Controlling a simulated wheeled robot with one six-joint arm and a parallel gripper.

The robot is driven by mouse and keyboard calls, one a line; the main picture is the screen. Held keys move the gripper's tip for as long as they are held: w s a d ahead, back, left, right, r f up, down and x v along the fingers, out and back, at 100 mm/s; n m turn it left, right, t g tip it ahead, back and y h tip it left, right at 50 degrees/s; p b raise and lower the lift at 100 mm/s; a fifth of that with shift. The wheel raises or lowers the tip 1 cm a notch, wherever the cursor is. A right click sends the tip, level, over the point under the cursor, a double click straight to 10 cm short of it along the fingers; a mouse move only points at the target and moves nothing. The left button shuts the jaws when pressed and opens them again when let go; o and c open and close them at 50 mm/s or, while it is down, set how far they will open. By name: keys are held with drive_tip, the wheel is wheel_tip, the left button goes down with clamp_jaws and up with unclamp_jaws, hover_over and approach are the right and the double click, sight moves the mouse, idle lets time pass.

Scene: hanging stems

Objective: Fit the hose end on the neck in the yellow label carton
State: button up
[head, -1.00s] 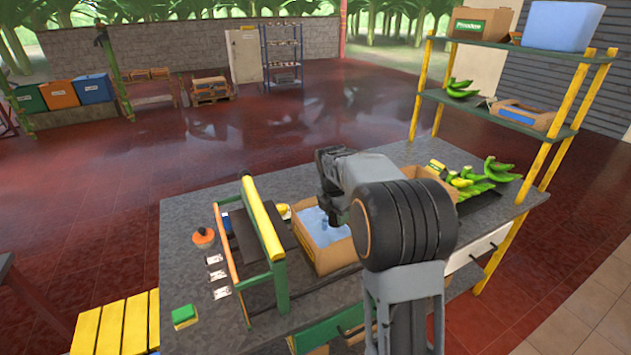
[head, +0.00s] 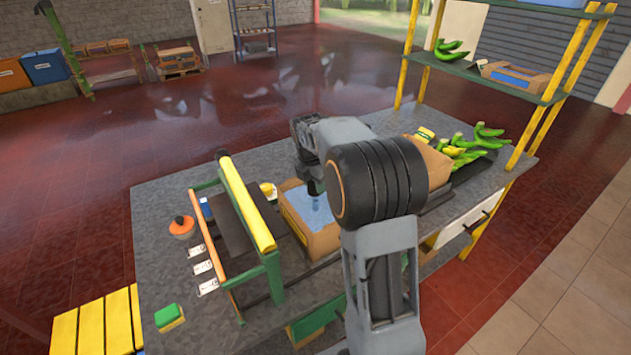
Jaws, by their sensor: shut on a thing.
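An open brown carton (head: 322,243) with a blue lining (head: 298,203) stands on the grey workbench, and a yellow strip shows on its left side. My gripper (head: 316,190) points down over this carton, largely hidden by my own arm. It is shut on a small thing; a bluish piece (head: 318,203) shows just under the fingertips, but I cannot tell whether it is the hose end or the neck. A second brown carton (head: 430,157) stands behind my arm to the right, with a yellow item at its top. No hose can be made out.
A green frame with a yellow bar (head: 247,205) stands close left of the carton. An orange-topped pot (head: 182,226), white tags (head: 202,268) and a green-yellow sponge (head: 169,317) lie further left. Green bananas (head: 485,140) and a yellow-posted shelf (head: 490,75) are at the right.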

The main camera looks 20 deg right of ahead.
sight(316, 200)
drive_tip(key=shift+f+b, duration=1.45)
drive_tip(key=shift+f, duration=1.7)
drive_tip(key=shift+w+d, duration=0.1)
drive_tip(key=shift+d, duration=0.15)
drive_tip(key=shift+f, duration=0.6)
drive_tip(key=o, duration=1.5)
drive_tip(key=shift+o, duration=0.2)
drive_tip(key=shift+r, duration=0.4)
drive_tip(key=shift+r+p, duration=1.15)
drive_tip(key=shift+p, duration=0.05)
